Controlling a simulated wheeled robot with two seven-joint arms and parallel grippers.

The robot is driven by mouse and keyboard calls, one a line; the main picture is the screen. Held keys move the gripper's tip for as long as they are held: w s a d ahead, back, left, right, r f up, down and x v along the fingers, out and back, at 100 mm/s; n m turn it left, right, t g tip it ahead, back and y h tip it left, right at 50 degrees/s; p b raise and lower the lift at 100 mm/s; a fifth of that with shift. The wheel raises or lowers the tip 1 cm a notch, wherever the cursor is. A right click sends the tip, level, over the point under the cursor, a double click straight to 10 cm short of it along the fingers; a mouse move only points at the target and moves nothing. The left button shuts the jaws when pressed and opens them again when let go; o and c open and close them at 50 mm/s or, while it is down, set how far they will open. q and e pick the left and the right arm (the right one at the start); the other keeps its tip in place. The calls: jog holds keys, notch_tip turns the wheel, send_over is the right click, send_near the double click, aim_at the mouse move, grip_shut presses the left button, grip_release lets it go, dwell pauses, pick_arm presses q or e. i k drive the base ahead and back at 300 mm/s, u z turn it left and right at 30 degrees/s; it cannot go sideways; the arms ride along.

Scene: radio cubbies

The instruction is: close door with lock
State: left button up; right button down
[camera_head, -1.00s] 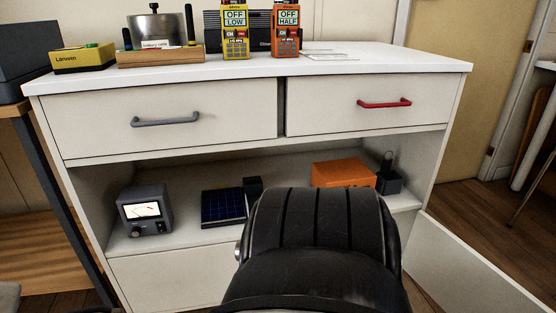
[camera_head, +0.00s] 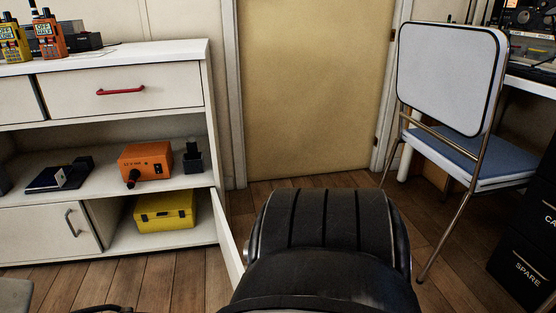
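A white cabinet door (camera_head: 231,240) stands swung open at the lower right of the white cabinet (camera_head: 213,120), seen nearly edge-on and partly hidden behind my black body part. The lower right compartment is open and holds a yellow case (camera_head: 166,211). The lower left door (camera_head: 45,237) is shut and has a grey handle (camera_head: 72,223). I cannot make out a lock on the open door from here. Neither of my grippers shows in the head view.
Radios (camera_head: 48,33) stand on the cabinet top. An orange box (camera_head: 145,160) and a dark charger (camera_head: 193,158) sit on the middle shelf. A tan room door (camera_head: 310,85) is behind. A chair (camera_head: 452,80) and black drawers (camera_head: 528,235) stand right.

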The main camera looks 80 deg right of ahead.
aim_at(235, 266)
jog(key=k, duration=0.35)
jog(key=z, duration=3.75)
jog(key=i, duration=0.9)
jog(key=u, duration=3.25)
